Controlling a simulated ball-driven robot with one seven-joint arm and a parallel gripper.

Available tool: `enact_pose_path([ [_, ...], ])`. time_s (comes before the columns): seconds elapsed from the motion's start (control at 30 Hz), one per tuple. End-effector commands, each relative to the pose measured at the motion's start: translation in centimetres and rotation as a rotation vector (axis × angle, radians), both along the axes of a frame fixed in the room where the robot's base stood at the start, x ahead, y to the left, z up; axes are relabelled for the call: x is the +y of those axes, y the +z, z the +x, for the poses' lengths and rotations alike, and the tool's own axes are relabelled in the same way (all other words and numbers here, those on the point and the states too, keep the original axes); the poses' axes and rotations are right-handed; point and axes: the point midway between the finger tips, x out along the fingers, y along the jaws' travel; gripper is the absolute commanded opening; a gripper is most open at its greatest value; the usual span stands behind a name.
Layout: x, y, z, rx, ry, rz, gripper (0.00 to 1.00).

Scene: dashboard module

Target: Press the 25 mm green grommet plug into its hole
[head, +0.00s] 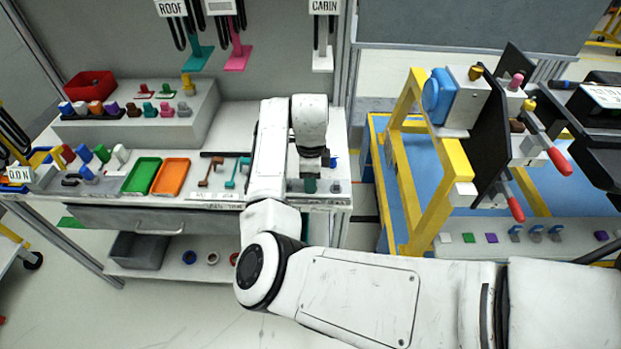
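My gripper (311,172) points down over the right end of the left workbench (222,120). A small dark teal-green piece (310,186) shows right below its fingers. I cannot tell whether it is held or stands on the bench. A flat green piece (469,238) lies on the right bench. Which is the 25 mm plug is unclear. The black dashboard panel (488,140) stands upright in a yellow frame (437,200); its hole is not visible.
A green tray (142,162) and an orange tray (171,164) lie left of my arm. Teal and brown tools stand beside it. Red-handled clamps (558,160) stick out right of the panel. My arm hides part of the bench; a floor gap separates the benches.

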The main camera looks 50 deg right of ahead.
Motion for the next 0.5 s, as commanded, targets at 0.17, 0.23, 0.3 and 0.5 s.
enact_pose_path([
  [0.17, 0.3, -0.1, -0.3, 0.012, 0.0, 0.009, 0.53],
  [0.23, 0.3, -0.1, -0.3, 0.013, 0.0, 0.009, 0.53],
  [0.3, 0.3, 0.0, -0.3, 0.013, 0.0, 0.008, 0.53],
  [0.5, 0.2, 2.2, -0.1, 0.007, -0.002, 0.004, 0.53],
])
